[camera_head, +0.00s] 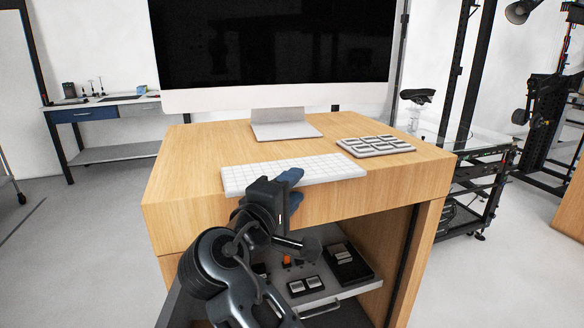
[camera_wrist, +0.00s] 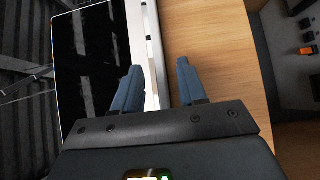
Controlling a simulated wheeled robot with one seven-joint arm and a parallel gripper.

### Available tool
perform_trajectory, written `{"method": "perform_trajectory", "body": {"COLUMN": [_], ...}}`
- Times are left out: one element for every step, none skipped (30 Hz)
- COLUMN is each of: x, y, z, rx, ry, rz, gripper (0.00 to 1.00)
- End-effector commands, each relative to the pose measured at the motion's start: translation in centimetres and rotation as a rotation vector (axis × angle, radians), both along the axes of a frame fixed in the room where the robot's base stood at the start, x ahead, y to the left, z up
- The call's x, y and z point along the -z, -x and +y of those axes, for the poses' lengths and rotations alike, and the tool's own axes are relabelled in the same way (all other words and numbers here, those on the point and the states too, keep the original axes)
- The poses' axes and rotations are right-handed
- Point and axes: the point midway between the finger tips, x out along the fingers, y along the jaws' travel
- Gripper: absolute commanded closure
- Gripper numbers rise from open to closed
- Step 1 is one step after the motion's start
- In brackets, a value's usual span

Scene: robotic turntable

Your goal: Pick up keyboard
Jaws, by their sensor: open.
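The white keyboard (camera_head: 325,168) lies flat on the wooden desk, along its front edge and in front of the monitor. My gripper (camera_head: 290,177) is at the front edge of the keyboard, near its middle, and its blue fingers hide a small part of it. In the wrist view my gripper (camera_wrist: 159,66) is open, with its two blue fingers apart. A narrow white strip, which looks like the keyboard (camera_wrist: 155,60), shows between them, nearer the left finger. I cannot tell whether either finger touches it.
The monitor (camera_head: 270,45) stands on its foot (camera_head: 284,131) behind the keyboard. A grey tray (camera_head: 376,152) of small blocks sits at the right of the desk top (camera_head: 200,150). An open drawer (camera_head: 320,297) with items is below.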

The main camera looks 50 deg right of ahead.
Motion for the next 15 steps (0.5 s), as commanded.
{"method": "perform_trajectory", "body": {"x": [-0.05, -0.02, 0.01, 0.03, 0.05, 0.06, 0.06, 0.06, 0.06, 0.06, 0.06, 0.06, 0.06, 0.06, 0.06], "y": [-0.04, -0.07, -0.10, -0.12, -0.12, -0.13, -0.13, -0.13, -0.13, -0.13, -0.11, -0.11, -0.11, -0.11, -0.11], "z": [-0.37, -0.49, -0.60, -0.63, -0.64, -0.63, -0.62, -0.62, -0.61, -0.61, -0.60, -0.60, -0.60, -0.59, -0.59], "rx": [0.001, 0.000, 0.000, -0.001, -0.001, -0.001, -0.001, -0.001, -0.001, -0.001, -0.001, -0.001, -0.001, -0.001, -0.001], "ry": [-0.001, -0.001, -0.001, -0.001, -0.001, -0.001, -0.001, -0.001, 0.000, -0.001, 0.000, -0.001, 0.000, 0.000, 0.000], "rz": [0.000, 0.000, 0.000, -0.001, -0.001, -0.001, -0.001, -0.001, -0.001, -0.001, -0.001, -0.001, -0.001, -0.001, -0.001], "gripper": [0.58, 0.58, 0.58, 0.58, 0.58, 0.58, 0.58, 0.58, 0.58, 0.61, 0.64, 0.68, 0.71, 0.74, 0.78]}}
